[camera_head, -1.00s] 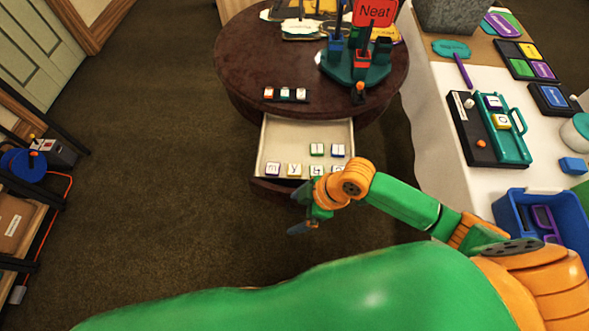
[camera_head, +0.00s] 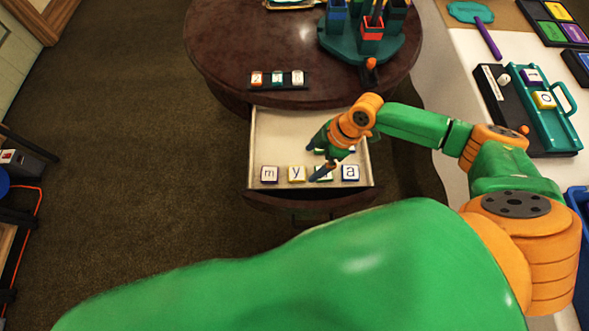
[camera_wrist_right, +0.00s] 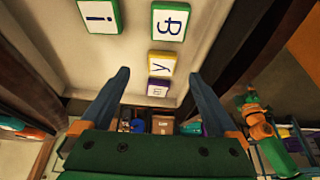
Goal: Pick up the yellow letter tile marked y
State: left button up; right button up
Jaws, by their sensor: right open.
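The yellow-edged tile marked y (camera_head: 297,173) lies face up in the front row of the open drawer, just right of the m tile (camera_head: 269,174). My right gripper (camera_head: 312,163) is open and empty over the drawer, a little right of the y tile. It partly covers a green-edged tile (camera_head: 323,174). In the right wrist view the y tile (camera_wrist_right: 161,63) shows between the open fingers (camera_wrist_right: 158,76), apart from them, with the m tile (camera_wrist_right: 157,88) beyond it. My left gripper is out of view.
The blue-edged a tile (camera_head: 350,173) ends the front row at the right. The drawer (camera_head: 262,140) has raised walls under the round brown table (camera_head: 230,55). A small rack of tiles (camera_head: 278,79) and a teal organizer (camera_head: 360,60) stand on the table. The drawer's left rear is clear.

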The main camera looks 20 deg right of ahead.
aim_at(298, 173)
jog(key=x, duration=0.3)
jog(key=a+x, duration=0.1)
jog(key=x, duration=0.2)
jog(key=shift+a, duration=0.15)
jog(key=c, duration=1.4)
